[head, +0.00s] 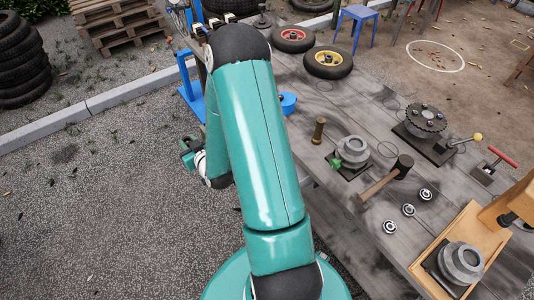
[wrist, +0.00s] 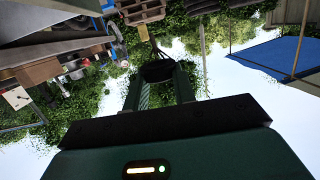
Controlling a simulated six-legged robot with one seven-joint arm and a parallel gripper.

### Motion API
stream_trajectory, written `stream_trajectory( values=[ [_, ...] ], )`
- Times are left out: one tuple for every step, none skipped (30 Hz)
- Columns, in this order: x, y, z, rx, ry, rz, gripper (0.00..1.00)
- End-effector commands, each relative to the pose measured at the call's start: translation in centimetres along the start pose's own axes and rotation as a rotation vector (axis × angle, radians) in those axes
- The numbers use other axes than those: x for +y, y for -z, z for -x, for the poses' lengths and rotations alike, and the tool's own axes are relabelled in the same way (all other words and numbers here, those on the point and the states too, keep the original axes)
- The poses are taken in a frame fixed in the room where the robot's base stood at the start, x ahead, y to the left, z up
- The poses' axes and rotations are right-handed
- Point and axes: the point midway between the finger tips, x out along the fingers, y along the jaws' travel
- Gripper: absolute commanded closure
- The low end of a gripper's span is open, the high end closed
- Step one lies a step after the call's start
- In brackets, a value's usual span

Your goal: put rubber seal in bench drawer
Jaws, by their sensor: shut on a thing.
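My gripper (head: 188,152) is left of the workbench, over the gravel, partly hidden behind my teal arm in the head view. In the wrist view my gripper (wrist: 158,84) is shut on a dark round thing, which looks like the rubber seal (wrist: 158,69), held between the two fingertips. The seal cannot be made out in the head view. The workbench (head: 360,226) has a grey, worn top. I cannot make out a bench drawer for sure in either view.
On the bench stand a hammer (head: 386,183), a grey flanged part (head: 352,151), a toothed disc (head: 426,120) and a wooden tray (head: 422,268). Two small wheels (head: 328,62) (head: 293,38) lie at the far end. A blue stand (head: 190,88) is near my gripper. Open gravel lies left.

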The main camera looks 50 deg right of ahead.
Motion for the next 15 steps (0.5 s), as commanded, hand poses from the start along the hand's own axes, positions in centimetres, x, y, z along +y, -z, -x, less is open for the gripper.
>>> stream_trajectory(
  values=[
    [1.9,0.8,0.3,0.002,-0.026,-0.002,0.95],
    [2.7,1.0,0.5,0.001,-0.035,-0.002,0.95],
    [3.5,1.4,0.7,0.001,-0.046,-0.003,0.95],
    [4.1,1.5,0.8,0.000,-0.053,-0.003,0.95],
    [4.5,1.7,0.9,-0.002,-0.057,-0.003,0.95],
    [5.0,1.8,1.1,-0.002,-0.063,-0.003,0.95],
    [5.3,1.8,1.1,-0.003,-0.066,-0.003,0.95],
    [5.6,1.8,1.2,-0.003,-0.068,-0.003,0.95],
    [6.0,1.7,1.4,-0.004,-0.071,-0.003,0.95],
    [6.4,1.5,1.5,-0.005,-0.071,-0.003,0.95],
    [6.9,1.2,1.6,-0.006,-0.073,-0.004,0.95],
    [7.5,0.9,1.8,-0.006,-0.073,-0.004,0.95],
    [8.1,0.5,2.0,-0.006,-0.074,-0.004,0.95],
    [8.7,0.2,2.2,-0.006,-0.073,-0.004,0.95],
    [9.6,-0.3,2.5,-0.006,-0.074,-0.004,0.95]
  ],
)
